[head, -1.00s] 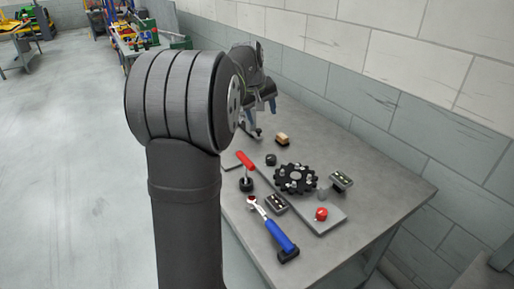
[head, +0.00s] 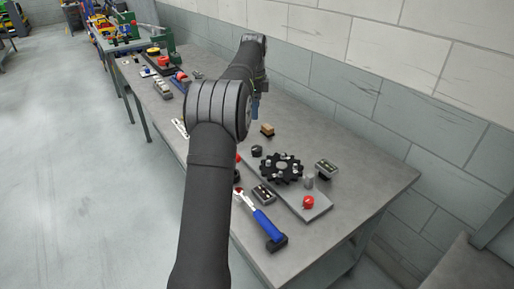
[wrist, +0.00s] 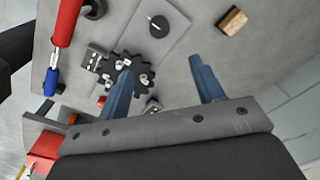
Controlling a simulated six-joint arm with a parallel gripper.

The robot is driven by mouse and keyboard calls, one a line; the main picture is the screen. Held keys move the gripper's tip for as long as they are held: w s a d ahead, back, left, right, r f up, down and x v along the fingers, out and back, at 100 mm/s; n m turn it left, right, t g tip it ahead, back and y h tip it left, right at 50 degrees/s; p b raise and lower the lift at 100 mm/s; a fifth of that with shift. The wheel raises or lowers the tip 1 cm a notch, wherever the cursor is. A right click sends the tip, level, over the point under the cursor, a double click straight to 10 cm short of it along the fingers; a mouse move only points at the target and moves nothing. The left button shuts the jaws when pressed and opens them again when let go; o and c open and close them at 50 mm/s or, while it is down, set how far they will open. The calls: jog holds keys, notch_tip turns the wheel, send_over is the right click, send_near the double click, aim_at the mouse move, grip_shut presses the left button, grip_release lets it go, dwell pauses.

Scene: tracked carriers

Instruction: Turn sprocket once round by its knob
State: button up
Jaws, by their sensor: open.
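The black toothed sprocket (head: 289,178) lies flat on a grey plate (head: 318,211) on the bench, with several small light pegs on its face. I cannot tell which peg is its knob. It also shows in the wrist view (wrist: 136,66), left of centre and partly covered by a blue finger. My gripper (wrist: 158,70) is open and empty, with its blue fingers spread above the bench. In the head view my gripper (head: 257,105) is mostly hidden by the arm and hangs beyond the sprocket.
A black round knob with a white mark (wrist: 159,26) sits on the plate. A wooden-topped block (wrist: 232,21) lies apart from it. A red button (head: 308,202), small grey boxes (head: 263,195) and a blue-handled tool (head: 268,225) stand around the sprocket. A wall runs behind.

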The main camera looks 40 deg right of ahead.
aim_at(257, 148)
jog(key=f+m, duration=0.1)
jog(key=f, duration=0.5)
jog(key=f+m, duration=0.1)
jog(key=f, duration=0.5)
jog(key=f+m, duration=0.1)
jog(key=f, duration=0.5)
jog(key=shift+w+d+f+y, duration=0.1)
jog(key=shift+d+f+y, duration=0.1)
jog(key=shift+d+y, duration=0.15)
jog(key=c, duration=1)
